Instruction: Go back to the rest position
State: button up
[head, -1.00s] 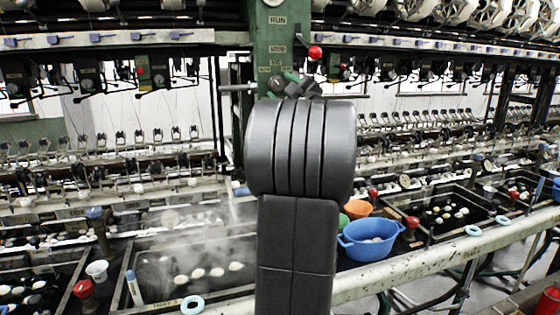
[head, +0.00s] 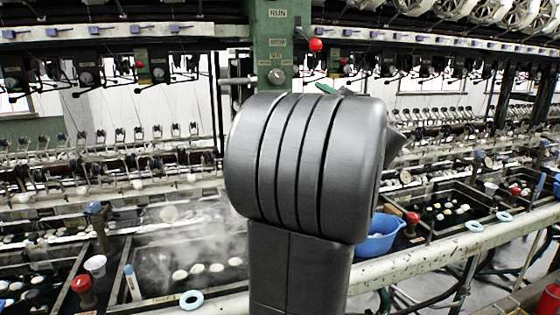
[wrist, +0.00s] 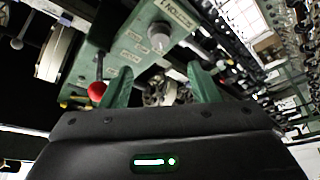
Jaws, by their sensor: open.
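My gripper (wrist: 162,84) shows in the wrist view as two green fingers standing well apart, with nothing seen held between them. In the head view my dark arm fills the middle, and only a small green part of the gripper (head: 326,89) shows above it. The green machine post (head: 272,45) stands behind the arm, with a grey knob (head: 276,76) and a red ball lever (head: 316,45). In the wrist view the knob (wrist: 160,38) and the red ball (wrist: 97,90) lie beyond the fingers, apart from them.
A steaming basin (head: 150,290) with white cocoons lies left of my arm. A blue tub (head: 378,240) is partly hidden by the arm. A pale rail (head: 430,250) crosses in front of the basins. Another basin (head: 425,212) with cocoons lies right.

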aim_at(278, 81)
jog(key=p+x, duration=0.2)
jog(key=x, duration=1.1)
jog(key=shift+w+a+r, duration=0.1)
jog(key=shift+w+r, duration=0.05)
jog(key=shift+r, duration=0.05)
jog(key=shift+f+m+t+b, duration=0.45)
jog(key=shift+m+b, duration=0.15)
jog(key=shift+m, duration=0.2)
jog(key=m, duration=0.1)
jog(key=m+h+b, duration=0.1)
jog(key=m+t, duration=0.1)
jog(key=shift+s+a, duration=0.15)
jog(key=shift+s, duration=0.1)
jog(key=m+t+h+b, duration=0.1)
jog(key=m+b, duration=0.1)
jog(key=m, duration=0.1)
jog(key=shift+a+m+h, duration=0.1)
jog(key=shift+m+h, duration=0.2)
jog(key=m+t+h+b, duration=0.1)
jog(key=m+h+b, duration=0.1)
jog(key=m, duration=0.3)
jog(key=shift+a, duration=0.15)
jog(key=v, duration=1.2)
jog(key=shift+s+b, duration=0.3)
jog(key=shift+b, duration=0.1)
